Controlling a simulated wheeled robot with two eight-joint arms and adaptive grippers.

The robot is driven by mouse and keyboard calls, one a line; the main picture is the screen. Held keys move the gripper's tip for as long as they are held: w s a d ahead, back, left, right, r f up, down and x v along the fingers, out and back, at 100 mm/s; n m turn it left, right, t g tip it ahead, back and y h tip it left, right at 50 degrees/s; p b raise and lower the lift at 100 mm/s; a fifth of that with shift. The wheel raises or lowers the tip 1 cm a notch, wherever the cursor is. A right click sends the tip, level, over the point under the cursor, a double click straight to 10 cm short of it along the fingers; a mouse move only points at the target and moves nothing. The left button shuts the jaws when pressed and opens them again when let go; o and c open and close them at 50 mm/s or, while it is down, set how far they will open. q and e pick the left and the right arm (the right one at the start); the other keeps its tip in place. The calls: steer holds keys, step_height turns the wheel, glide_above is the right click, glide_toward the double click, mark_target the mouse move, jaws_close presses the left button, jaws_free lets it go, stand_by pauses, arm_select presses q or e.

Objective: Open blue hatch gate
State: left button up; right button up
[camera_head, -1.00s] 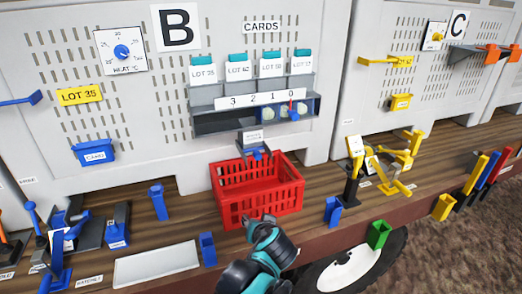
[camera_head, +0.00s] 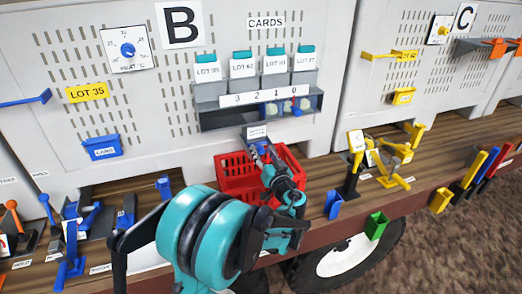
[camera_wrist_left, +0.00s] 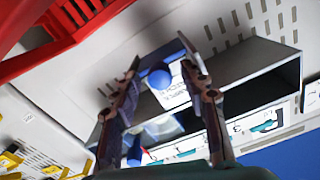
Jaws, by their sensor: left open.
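The blue hatch gate (camera_wrist_left: 157,60) is on the chute below the numbered card rack of panel B, beside a round blue knob (camera_wrist_left: 160,79). In the head view its labelled front (camera_head: 257,132) shows just above my gripper, which hides the lower part. My left gripper (camera_head: 262,152) reaches over the red crate up to the gate. In the left wrist view its two open fingers (camera_wrist_left: 160,70) stand on either side of the knob with nothing gripped. I cannot tell whether they touch it. My right gripper is not in view.
The red crate (camera_head: 230,170) sits on the wooden ledge under the gate, partly hidden by my arm. Blue levers (camera_head: 75,230) stand at the left and yellow levers (camera_head: 390,160) at the right. A green bin (camera_head: 377,222) hangs off the ledge edge.

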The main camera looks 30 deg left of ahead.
arm_select(q)
steer(key=shift+x, duration=0.85)
jaws_close()
steer(key=v, duration=0.7)
steer(key=shift+s+d+b, duration=0.15)
steer(key=shift+b, duration=0.2)
jaws_free()
